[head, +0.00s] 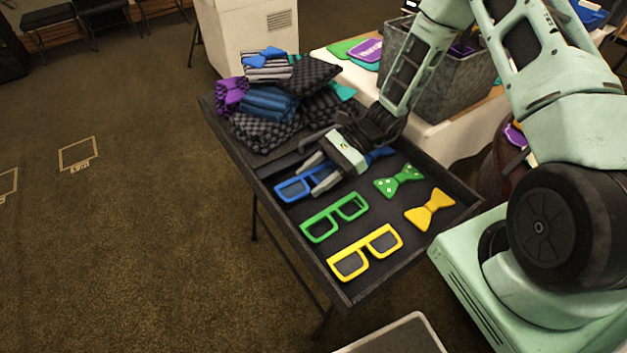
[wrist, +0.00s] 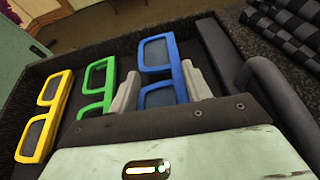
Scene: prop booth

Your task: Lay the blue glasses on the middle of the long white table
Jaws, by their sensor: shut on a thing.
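The blue glasses (head: 290,190) lie in a dark tray table (head: 365,295), at the far end of a row of glasses. My gripper (head: 318,178) reaches down over them and is shut on them. In the wrist view the blue glasses (wrist: 157,54) stand between the two pale fingertips (wrist: 161,92), and their lower part is hidden behind my gripper. I cannot tell whether they are lifted off the tray floor. The white table (head: 452,143) stands behind the tray, partly hidden by my arm.
Green glasses (head: 334,216), yellow glasses (head: 365,252), a green bow tie (head: 398,181) and a yellow bow tie (head: 430,209) lie in the tray. Folded clothes (head: 268,104) fill its far end. A grey metal bin (head: 455,88) and coloured signs (head: 366,52) occupy the white table.

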